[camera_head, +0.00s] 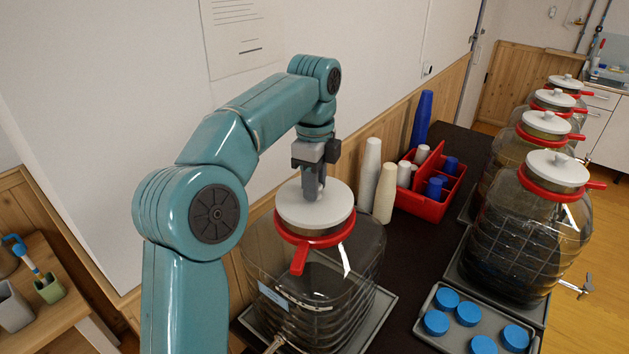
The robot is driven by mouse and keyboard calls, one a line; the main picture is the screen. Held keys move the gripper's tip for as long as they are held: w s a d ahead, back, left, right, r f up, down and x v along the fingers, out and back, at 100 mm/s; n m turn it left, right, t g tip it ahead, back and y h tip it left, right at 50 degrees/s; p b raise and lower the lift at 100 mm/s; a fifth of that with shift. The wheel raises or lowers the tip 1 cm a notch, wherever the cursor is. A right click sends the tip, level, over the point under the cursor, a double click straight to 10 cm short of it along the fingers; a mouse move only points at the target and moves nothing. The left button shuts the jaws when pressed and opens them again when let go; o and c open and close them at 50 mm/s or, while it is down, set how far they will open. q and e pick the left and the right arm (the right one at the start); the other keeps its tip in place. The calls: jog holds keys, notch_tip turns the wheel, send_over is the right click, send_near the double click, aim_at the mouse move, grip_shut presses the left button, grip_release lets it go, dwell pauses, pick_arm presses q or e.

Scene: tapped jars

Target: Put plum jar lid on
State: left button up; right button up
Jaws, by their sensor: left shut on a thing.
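A large clear glass jar (310,272) with a red collar and handle (299,258) stands on a grey tray at the near end of the dark table. A white lid (316,210) sits at the jar's mouth, roughly level; I cannot tell whether it is fully seated. My left gripper (313,190) points down at the lid's centre and is shut on its knob, which the fingers hide. A label on the jar is too small to read, so I cannot tell whether this is the plum jar. My right gripper is not in view.
Several similar lidded jars (528,235) stand in a row on the right. A grey tray of blue caps (467,314) lies at the front right. White cup stacks (386,192) and a red divided caddy (432,206) stand behind the near jar, close to the wall.

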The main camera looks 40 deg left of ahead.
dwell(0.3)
pick_arm(q)
jog(key=o, duration=1.1)
jog(key=shift+r, duration=0.1)
